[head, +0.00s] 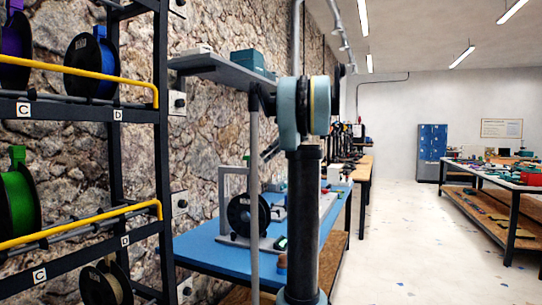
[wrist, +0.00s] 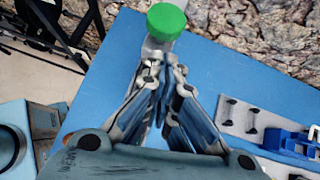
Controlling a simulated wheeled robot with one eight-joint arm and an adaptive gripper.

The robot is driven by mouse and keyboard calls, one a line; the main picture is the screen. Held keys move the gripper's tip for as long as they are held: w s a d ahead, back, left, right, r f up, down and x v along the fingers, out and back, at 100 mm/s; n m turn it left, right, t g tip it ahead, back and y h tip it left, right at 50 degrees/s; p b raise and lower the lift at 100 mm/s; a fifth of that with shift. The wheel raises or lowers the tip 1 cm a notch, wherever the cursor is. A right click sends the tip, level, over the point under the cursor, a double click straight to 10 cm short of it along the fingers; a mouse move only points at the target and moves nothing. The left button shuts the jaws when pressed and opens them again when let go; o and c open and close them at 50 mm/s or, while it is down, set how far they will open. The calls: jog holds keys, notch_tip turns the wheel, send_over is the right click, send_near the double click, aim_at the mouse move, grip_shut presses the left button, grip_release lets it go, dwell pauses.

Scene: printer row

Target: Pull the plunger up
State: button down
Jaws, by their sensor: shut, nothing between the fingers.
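A round green cap (wrist: 166,21) stands at the top of the wrist view, with a grey part (wrist: 152,48) showing just below it. It looks like the plunger's head, but I cannot be sure. My gripper (wrist: 162,72) is shut and empty, its fingertips pointing toward the cap and just short of it in the picture. I cannot tell how far the tips are from the cap in depth. In the head view my arm covers part of the blue bench (head: 205,249), and I cannot make out the plunger or gripper clearly there.
A black spool (head: 249,215) stands on the bench. A grey holder with blue parts (wrist: 290,140) lies right of my gripper. A rough stone wall (wrist: 265,25) rises behind. A spool rack (head: 115,120) fills the left; the aisle (head: 400,250) on the right is clear.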

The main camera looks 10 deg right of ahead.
jog(key=shift+x, duration=2.55)
notch_tip(320, 180, up, 13)
jog(key=shift+f, duration=0.2)
jog(key=shift+d+r, duration=0.1)
jog(key=shift+r, duration=0.05)
